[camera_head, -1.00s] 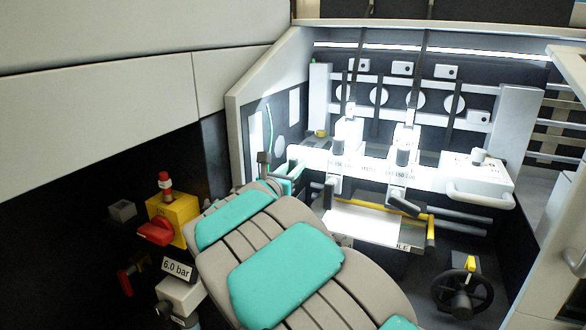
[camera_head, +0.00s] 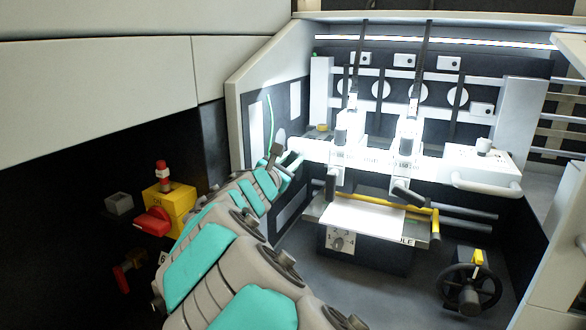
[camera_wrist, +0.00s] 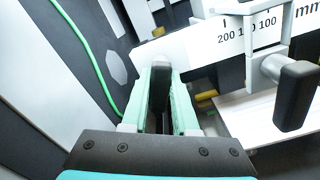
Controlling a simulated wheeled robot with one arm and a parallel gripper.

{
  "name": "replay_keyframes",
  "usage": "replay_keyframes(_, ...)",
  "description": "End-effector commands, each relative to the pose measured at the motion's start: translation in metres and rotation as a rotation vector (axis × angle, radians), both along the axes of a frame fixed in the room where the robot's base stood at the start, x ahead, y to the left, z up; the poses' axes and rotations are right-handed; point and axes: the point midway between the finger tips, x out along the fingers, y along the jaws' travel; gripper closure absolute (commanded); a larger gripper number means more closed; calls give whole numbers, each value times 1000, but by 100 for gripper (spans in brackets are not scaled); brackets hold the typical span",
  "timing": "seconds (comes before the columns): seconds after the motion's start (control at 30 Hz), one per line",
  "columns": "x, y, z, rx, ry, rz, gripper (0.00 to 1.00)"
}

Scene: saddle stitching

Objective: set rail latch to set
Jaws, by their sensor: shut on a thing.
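My gripper (camera_wrist: 160,105) is shut on a dark upright handle (camera_wrist: 159,72), seen between its green fingers in the wrist view. I take this handle to be the rail latch; no set marking is readable on it. In the head view my gripper (camera_head: 287,166) is at the left end of the white rail, and a dark handle (camera_head: 275,152) sticks up there, tilted. The white scale rail (camera_wrist: 232,62) runs to the right of the fingers. The foot of the handle is hidden by my fingers.
A clamp with a black grip (camera_wrist: 295,95) stands right of my gripper. A green cord (camera_wrist: 88,60) runs along the left panel.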

Motion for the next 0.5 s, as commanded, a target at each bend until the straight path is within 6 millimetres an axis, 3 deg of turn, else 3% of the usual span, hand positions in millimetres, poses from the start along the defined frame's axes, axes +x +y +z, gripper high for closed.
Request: replay_keyframes(0.5,1,4,-1,465,-170,-1,100)
